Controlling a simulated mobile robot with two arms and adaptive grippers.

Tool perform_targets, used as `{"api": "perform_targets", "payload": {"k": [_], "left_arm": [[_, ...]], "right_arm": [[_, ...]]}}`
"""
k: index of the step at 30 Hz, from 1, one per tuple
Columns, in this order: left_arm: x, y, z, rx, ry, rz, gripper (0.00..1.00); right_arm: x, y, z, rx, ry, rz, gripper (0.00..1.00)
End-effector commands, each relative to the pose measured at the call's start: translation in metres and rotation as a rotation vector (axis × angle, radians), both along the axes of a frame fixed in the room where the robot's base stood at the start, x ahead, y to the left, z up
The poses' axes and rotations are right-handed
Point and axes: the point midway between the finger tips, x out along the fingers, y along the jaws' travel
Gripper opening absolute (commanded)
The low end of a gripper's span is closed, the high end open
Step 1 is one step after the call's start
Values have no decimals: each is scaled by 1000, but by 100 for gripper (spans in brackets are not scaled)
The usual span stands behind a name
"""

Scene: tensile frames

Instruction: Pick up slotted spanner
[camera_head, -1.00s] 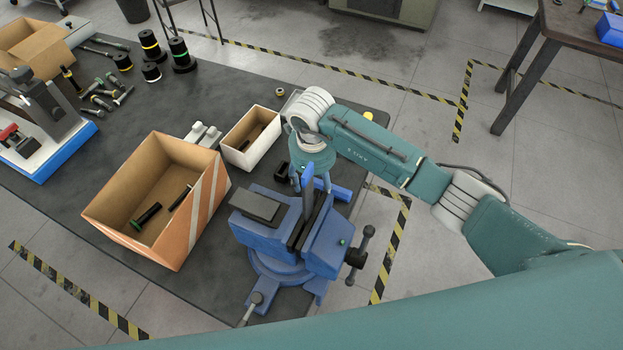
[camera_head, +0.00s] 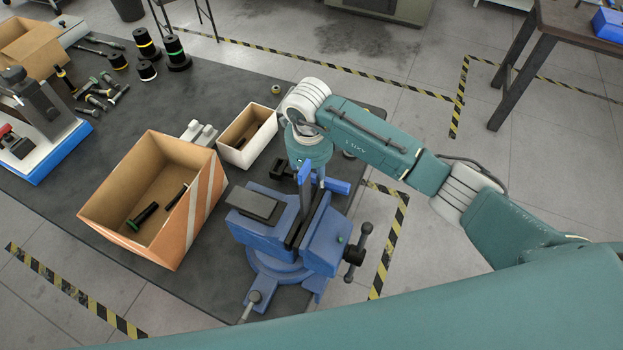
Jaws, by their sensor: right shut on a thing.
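My right gripper (camera_head: 318,180) points down behind the blue vise (camera_head: 322,240), at its far side. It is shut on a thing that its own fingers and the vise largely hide. A blue bar (camera_head: 338,186) shows right beside the fingertips, and a flat blue upright piece (camera_head: 304,186) stands just left of them above the vise jaws. I cannot tell which of these, if either, is the slotted spanner. My left gripper is out of view.
An open cardboard box (camera_head: 115,190) with dark bolts stands left of the vise. A smaller white box (camera_head: 238,157) is behind it. Bolts and dark cylinders (camera_head: 177,54) occupy the far left of the dark table (camera_head: 235,95), whose middle back is clear.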

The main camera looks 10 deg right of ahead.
Motion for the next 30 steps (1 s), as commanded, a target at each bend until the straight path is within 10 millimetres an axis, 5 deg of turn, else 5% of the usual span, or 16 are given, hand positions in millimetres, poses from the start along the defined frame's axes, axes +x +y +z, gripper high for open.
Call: {"api": "perform_targets", "payload": {"k": [5,18,30], "left_arm": [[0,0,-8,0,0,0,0],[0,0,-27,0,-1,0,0],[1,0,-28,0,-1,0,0]], "right_arm": [[3,0,31,0,-10,1,0],[2,-1,148,-2,-11,0,0],[1,-1,188,-1,-3,-1,0]]}}
